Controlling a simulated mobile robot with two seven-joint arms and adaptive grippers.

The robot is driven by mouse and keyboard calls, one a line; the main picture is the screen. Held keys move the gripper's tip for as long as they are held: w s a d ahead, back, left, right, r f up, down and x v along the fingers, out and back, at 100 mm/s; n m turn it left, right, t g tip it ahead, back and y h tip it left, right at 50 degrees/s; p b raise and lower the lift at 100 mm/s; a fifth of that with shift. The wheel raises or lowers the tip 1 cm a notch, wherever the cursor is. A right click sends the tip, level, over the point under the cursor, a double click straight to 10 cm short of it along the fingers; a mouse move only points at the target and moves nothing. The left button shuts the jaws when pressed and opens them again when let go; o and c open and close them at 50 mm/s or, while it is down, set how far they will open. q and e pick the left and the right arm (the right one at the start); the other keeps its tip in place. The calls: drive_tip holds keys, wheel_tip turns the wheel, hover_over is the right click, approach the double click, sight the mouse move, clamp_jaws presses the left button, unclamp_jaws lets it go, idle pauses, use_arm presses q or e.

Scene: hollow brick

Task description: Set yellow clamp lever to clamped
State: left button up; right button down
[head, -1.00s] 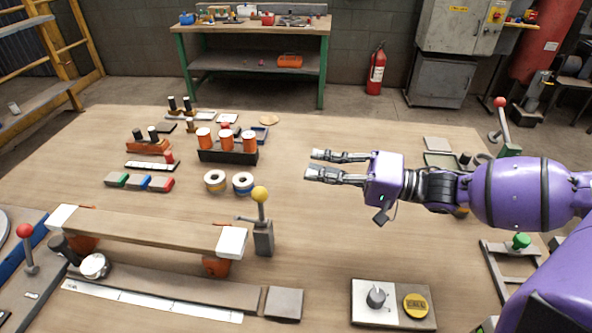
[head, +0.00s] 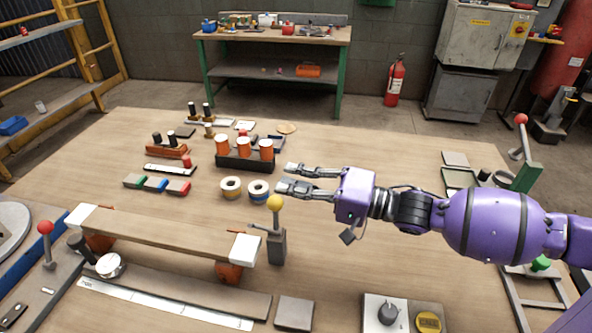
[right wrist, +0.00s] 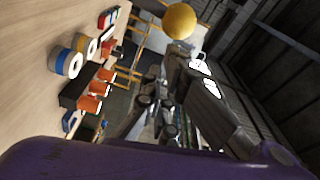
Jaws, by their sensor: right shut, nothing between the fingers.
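The yellow clamp lever (head: 275,203) has a yellow ball on a thin, nearly upright rod. It rises from a grey block (head: 277,248) at the right end of the wooden bar (head: 165,231). My right gripper (head: 285,177) is shut and empty, reaching in from the right. Its fingertips appear just above the yellow ball in the head view; I see no clear contact. In the right wrist view the yellow ball (right wrist: 179,21) is at the top, close to my gripper fingers (right wrist: 180,65). My left gripper is out of view.
Two tape rolls (head: 259,190) lie just left of my fingertips. A black rack with orange cylinders (head: 245,161) stands behind them. A red-ball lever (head: 45,228) is at the left, another (head: 521,120) at the right. The table's middle right is clear.

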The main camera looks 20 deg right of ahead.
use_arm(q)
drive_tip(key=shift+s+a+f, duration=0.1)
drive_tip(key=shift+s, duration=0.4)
use_arm(e)
drive_tip(key=shift+s+a+f, duration=0.1)
drive_tip(key=shift+s, duration=0.15)
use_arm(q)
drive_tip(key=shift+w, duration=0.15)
